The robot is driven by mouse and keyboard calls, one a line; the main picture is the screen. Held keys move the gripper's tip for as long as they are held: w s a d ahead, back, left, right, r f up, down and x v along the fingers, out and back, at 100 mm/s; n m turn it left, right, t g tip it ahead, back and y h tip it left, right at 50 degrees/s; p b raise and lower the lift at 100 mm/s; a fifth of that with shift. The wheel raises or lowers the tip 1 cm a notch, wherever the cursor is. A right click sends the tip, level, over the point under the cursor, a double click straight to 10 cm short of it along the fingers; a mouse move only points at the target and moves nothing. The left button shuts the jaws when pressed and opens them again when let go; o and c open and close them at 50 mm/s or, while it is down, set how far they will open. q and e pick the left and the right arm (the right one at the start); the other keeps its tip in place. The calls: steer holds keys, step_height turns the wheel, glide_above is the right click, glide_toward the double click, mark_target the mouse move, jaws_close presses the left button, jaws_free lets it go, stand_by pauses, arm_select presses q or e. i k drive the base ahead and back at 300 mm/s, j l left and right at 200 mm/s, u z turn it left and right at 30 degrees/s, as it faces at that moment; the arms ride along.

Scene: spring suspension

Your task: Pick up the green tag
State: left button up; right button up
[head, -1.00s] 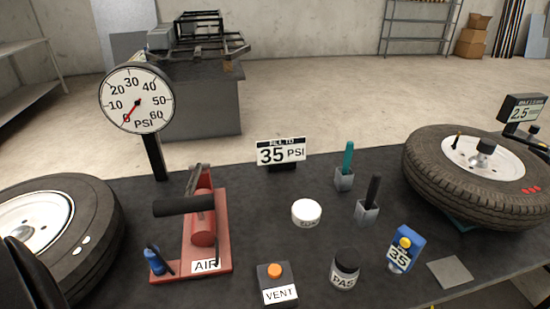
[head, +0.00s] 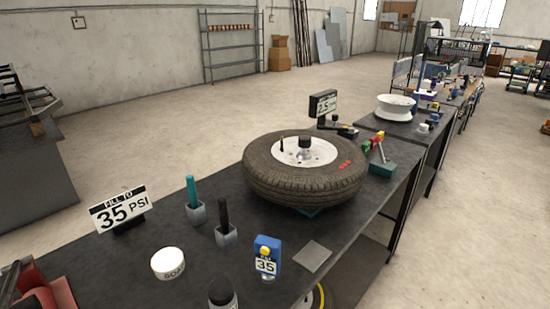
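A small green piece (head: 367,147) shows behind the tyre's right side. It stands in a row with a red piece and a yellow piece, just above a teal device (head: 382,168). It may be the green tag, but it is too small to be sure. Neither of my grippers is in the head view.
A tyre on a white rim (head: 300,190) lies on the dark bench. Left and front of it are a "35 PSI" sign (head: 121,209), a teal-handled tool (head: 194,199), a black-handled tool (head: 224,222), a white soap tub (head: 168,263) and a blue gauge (head: 266,254).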

mark_target(366, 147)
steer(key=i+l, duration=0.1)
steer(key=l, duration=0.45)
steer(key=l+u, duration=0.1)
steer(key=l, duration=0.4)
steer(key=i+l+u, duration=0.1)
steer(key=l, duration=0.25)
steer(key=i+l, duration=0.25)
steer(key=l, duration=0.15)
steer(key=i+l+u, duration=0.15)
steer(key=l, duration=0.2)
steer(key=i+l+u, duration=0.1)
steer(key=l, duration=0.3)
steer(key=i+l+u, duration=0.1)
steer(key=l, duration=0.3)
steer(key=i, duration=0.1)
